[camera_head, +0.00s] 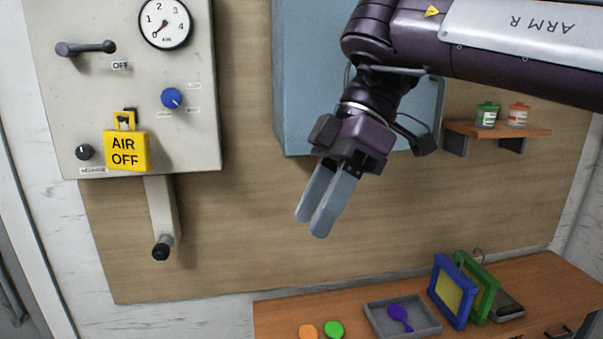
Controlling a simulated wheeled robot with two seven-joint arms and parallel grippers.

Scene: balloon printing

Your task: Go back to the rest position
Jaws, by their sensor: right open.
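My right gripper (318,218) hangs in the upper middle of the head view. Its arm comes in from the upper right and bears the label ARM R. Its two grey fingers point down and slightly left, with nothing between them. It is open and hangs in front of the wooden wall panel, above the bench and apart from everything on it. It covers part of a blue-grey cabinet (305,80) on the wall. My left gripper does not show.
At the left is a control panel (60,130) with a gauge (165,22), a lever and a yellow AIR OFF tag (126,150). Below right, a bench (285,315) holds a grey tray (420,328), blue frame (436,300) and green frame (490,280). A shelf (535,131) holds two jars.

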